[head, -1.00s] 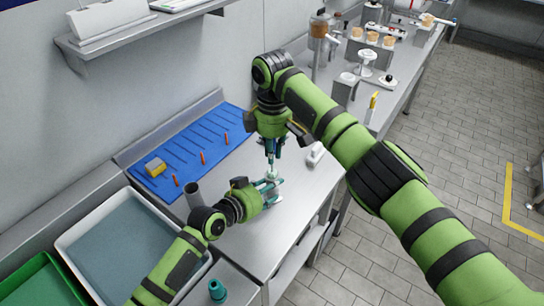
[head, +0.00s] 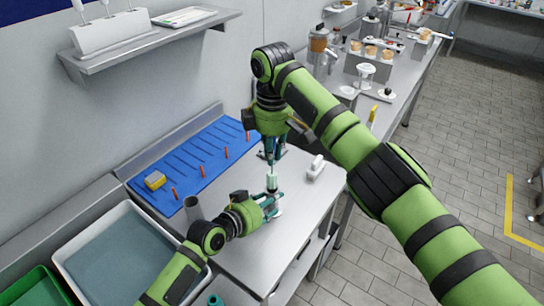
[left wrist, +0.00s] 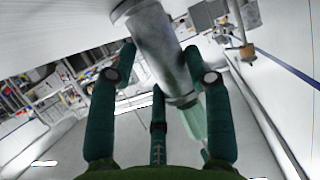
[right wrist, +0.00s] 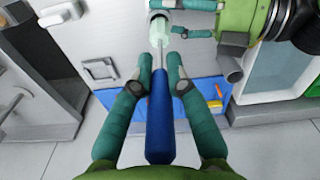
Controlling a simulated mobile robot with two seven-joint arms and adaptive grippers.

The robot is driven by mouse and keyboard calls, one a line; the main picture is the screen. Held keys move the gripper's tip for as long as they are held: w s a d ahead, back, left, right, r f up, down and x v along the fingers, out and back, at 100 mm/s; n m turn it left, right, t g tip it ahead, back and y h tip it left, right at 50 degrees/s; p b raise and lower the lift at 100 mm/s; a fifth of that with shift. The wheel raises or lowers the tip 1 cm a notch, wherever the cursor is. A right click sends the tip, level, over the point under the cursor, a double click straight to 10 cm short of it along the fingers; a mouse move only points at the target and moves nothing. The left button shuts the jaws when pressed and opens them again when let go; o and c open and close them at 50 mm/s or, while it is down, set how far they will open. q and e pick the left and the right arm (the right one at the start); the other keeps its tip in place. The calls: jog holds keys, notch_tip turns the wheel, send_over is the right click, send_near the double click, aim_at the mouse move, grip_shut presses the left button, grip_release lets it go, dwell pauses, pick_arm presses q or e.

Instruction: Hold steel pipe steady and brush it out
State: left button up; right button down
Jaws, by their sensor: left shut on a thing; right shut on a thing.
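My left gripper (head: 270,206) is shut on the steel pipe, which is largely hidden by the fingers in the head view. In the left wrist view the grey pipe (left wrist: 160,55) lies between the teal fingers (left wrist: 160,95). My right gripper (head: 272,152) is above it, shut on the brush's blue handle (right wrist: 166,120). The brush's thin metal shaft runs to a pale green bristle head (head: 272,183). The bristles show at the pipe's mouth, mostly outside it. They also show in the left wrist view (left wrist: 194,122) beyond the pipe's end.
A blue mat (head: 200,150) with orange pegs and a yellow sponge (head: 155,180) lies along the wall. A white item (head: 316,167) lies on the table to the right. A water-filled tray (head: 75,238) sits at left.

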pick_arm(q)
jog(key=shift+s+f, duration=0.15)
jog(key=shift+f, duration=0.05)
pick_arm(e)
jog(key=shift+r, duration=2.3)
pick_arm(q)
jog(key=o, duration=1.5)
jog(key=shift+o, duration=0.8)
jog(key=shift+r, duration=0.1)
jog(key=shift+o, duration=0.7)
jog(key=shift+w, duration=0.2)
jog(key=shift+r, duration=0.1)
